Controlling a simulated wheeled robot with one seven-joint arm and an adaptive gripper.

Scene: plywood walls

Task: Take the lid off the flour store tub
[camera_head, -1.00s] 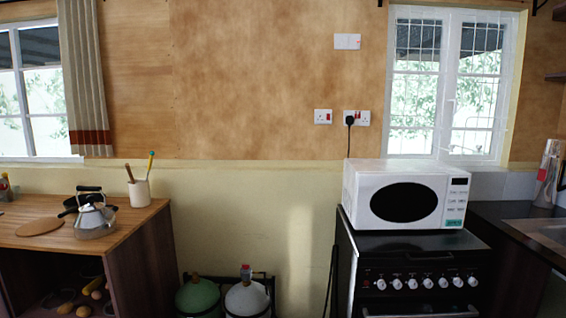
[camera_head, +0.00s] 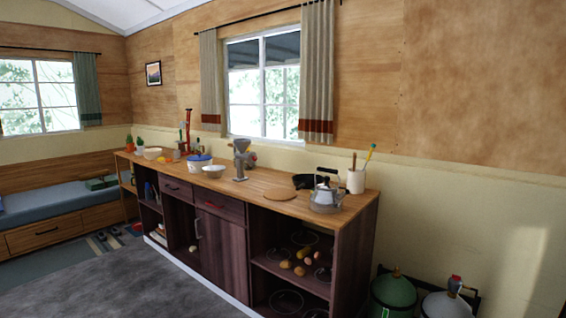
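A small white tub with a blue lid (camera_head: 199,162) stands on the wooden counter (camera_head: 262,184), left of its middle. The lid appears to be on it. It is too small to read any label, so I cannot tell for sure that it is the flour store tub. A white bowl (camera_head: 214,171) stands close to its right. My gripper is not in view.
A grinder (camera_head: 241,159), a kettle (camera_head: 326,196), a dark pan (camera_head: 304,181) and a utensil pot (camera_head: 356,181) share the counter. Gas cylinders (camera_head: 393,294) stand at its right end. Grey floor (camera_head: 120,283) in front is clear. A bed (camera_head: 50,205) is far left.

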